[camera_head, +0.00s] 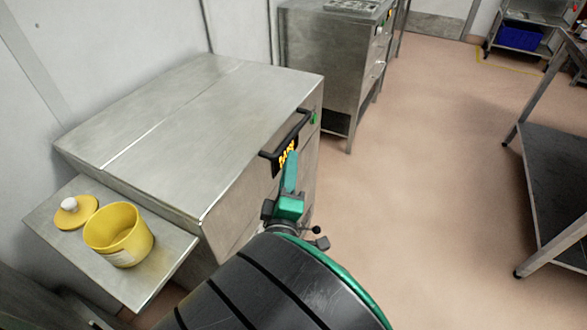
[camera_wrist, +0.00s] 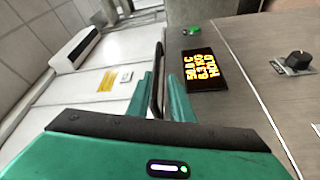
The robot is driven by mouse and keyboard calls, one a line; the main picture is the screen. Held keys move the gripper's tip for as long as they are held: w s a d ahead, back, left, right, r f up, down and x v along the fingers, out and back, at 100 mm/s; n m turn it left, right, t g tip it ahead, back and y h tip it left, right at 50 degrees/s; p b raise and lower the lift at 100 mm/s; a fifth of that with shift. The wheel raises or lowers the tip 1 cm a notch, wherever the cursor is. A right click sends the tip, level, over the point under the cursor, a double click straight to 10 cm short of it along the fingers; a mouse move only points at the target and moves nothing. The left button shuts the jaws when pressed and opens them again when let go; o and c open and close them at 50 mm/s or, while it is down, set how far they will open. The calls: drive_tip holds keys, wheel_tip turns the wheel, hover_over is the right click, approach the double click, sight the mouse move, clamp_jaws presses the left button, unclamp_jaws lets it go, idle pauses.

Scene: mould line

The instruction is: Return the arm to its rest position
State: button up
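My gripper (camera_wrist: 160,82) has green fingers that stand apart, one on each side of a black bar handle (camera_wrist: 157,90). I see space between the fingers, and no firm hold on the bar shows. In the head view my gripper (camera_head: 291,170) is at the front of a steel machine, just below its black handle (camera_head: 288,137). Part of the gripper is hidden by my own arm in that view. The machine's steel lid (camera_head: 190,120) lies flat and looks closed. Its display (camera_wrist: 205,70) shows glowing yellow-orange text beside the handle.
A side shelf (camera_head: 150,290) at left carries a yellow pot (camera_head: 120,238) and a yellow lid (camera_head: 75,212) with a white knob. A second steel machine (camera_head: 325,50) stands behind. A dark metal table (camera_head: 545,165) is at right. The floor (camera_head: 430,200) between is clear.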

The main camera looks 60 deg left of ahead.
drive_tip(key=shift+s+d+f, duration=0.15)
drive_tip(key=shift+s+d, duration=0.1)
drive_tip(key=shift+d, duration=0.05)
drive_tip(key=shift+s+f, duration=0.1)
idle(0.3)
